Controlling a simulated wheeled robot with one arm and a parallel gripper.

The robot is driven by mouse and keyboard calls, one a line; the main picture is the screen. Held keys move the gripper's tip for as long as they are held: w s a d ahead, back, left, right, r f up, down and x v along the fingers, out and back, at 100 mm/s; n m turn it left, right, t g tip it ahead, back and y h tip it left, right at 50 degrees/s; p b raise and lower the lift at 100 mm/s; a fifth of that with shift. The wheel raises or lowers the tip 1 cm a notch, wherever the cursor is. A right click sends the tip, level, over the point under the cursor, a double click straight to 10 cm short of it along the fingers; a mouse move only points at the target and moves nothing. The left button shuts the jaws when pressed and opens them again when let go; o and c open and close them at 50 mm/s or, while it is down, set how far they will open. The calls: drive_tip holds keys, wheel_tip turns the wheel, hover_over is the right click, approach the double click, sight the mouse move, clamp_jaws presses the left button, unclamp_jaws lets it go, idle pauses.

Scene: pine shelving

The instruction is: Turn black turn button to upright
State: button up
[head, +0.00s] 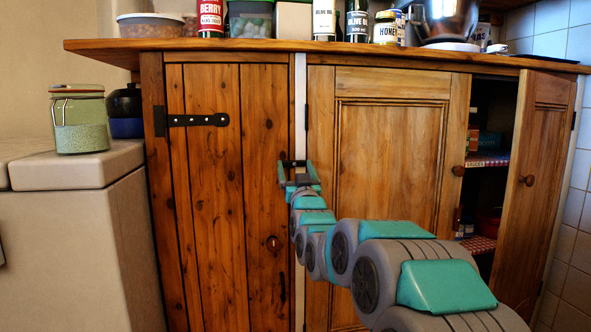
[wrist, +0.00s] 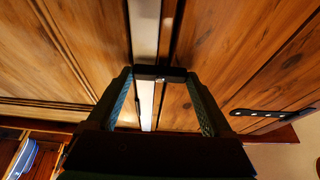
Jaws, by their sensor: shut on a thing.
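The black turn button (wrist: 160,73) lies crosswise over the pale strip (wrist: 144,30) between the two wooden doors in the wrist view. My gripper (wrist: 159,78) has one finger at each end of the button and is shut on it lengthwise. In the head view my gripper (head: 296,166) reaches the gap between the plank door (head: 225,210) and the panelled door (head: 385,170). The button is small there and partly hidden by my gripper. It looks level, not upright.
A panelled door at the right (head: 534,180) stands ajar, showing shelves with goods. The countertop (head: 250,45) above holds jars, tins and bottles. A pale masonry ledge (head: 80,165) with a glass jar (head: 78,120) stands at the left. A black strap hinge (head: 198,120) is on the plank door.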

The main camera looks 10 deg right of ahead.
drive_tip(key=shift+c, duration=0.9)
drive_tip(key=shift+n, duration=0.4)
drive_tip(key=n+y, duration=0.1)
drive_tip(key=n, duration=0.1)
drive_tip(key=n+y, duration=0.1)
drive_tip(key=shift+d+n, duration=0.2)
drive_tip(key=shift+n, duration=0.2)
drive_tip(key=n+g+y+p, duration=0.1)
drive_tip(key=n+y, duration=0.1)
drive_tip(key=n, duration=0.1)
drive_tip(key=n+g+y+p, duration=0.1)
drive_tip(key=n+p, duration=0.1)
drive_tip(key=n, duration=0.2)
drive_tip(key=shift+d+r+n+y, duration=0.15)
drive_tip(key=shift+n+y, duration=0.15)
drive_tip(key=shift+y, duration=0.1)
drive_tip(key=n+g+p, duration=0.1)
drive_tip(key=n, duration=0.2)
drive_tip(key=n+g+y+p, duration=0.1)
drive_tip(key=n+p, duration=0.1)
drive_tip(key=n, duration=0.1)
drive_tip(key=shift+d+r+p, duration=0.1)
drive_tip(key=shift+r+p, duration=0.1)
drive_tip(key=shift+p, duration=0.1)
drive_tip(key=shift+f+n+g+p, duration=0.1)
drive_tip(key=shift+n+g+p, duration=0.95)
drive_tip(key=shift+n, duration=1.05)
